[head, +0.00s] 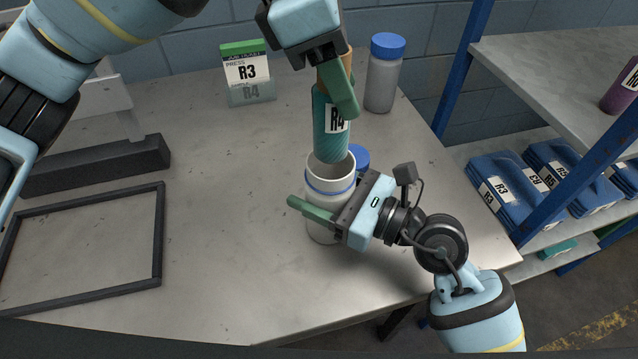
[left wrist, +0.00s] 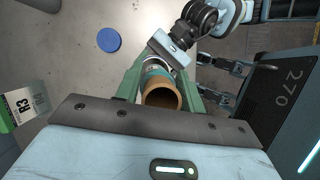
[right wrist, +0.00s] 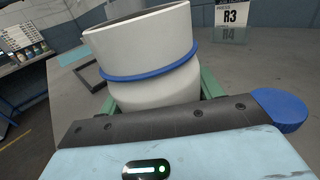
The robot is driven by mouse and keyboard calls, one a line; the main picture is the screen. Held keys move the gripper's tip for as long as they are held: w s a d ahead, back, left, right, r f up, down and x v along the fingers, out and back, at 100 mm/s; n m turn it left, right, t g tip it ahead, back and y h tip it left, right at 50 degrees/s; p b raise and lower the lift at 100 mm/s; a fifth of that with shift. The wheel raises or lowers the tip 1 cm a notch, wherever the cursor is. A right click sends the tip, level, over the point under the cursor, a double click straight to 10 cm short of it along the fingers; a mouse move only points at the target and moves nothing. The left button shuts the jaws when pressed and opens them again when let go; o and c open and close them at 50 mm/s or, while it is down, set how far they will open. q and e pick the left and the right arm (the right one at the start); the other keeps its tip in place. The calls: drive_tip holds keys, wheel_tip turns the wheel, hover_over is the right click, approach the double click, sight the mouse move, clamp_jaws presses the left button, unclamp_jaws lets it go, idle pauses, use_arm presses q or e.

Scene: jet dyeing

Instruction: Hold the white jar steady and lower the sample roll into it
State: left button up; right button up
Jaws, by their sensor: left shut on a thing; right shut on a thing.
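The white jar (head: 328,188) with a blue band stands upright on the table, its mouth open. My right gripper (head: 322,212) is shut around its side; the jar fills the right wrist view (right wrist: 150,75). The sample roll (head: 331,135), teal with an orange-brown core and an R4 label, is held roughly upright over the jar. My left gripper (head: 341,92) is shut on its upper part. The roll's lower end overlaps the jar mouth in the head view; I cannot tell whether it is inside. The left wrist view looks down on the hollow core (left wrist: 162,97).
A blue lid (head: 358,157) lies behind the jar. A grey jar with a blue cap (head: 384,75) and an R3 card (head: 247,72) stand at the back. A dark frame (head: 160,240) lies at left. A shelf (head: 560,60) with blue bundles stands at right.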

use_arm(q)
drive_tip(key=shift+f, duration=1.85)
drive_tip(key=o, duration=1.1)
drive_tip(key=v, duration=1.2)
use_arm(e)
drive_tip(key=o, duration=1.1)
drive_tip(key=shift+d, duration=0.1)
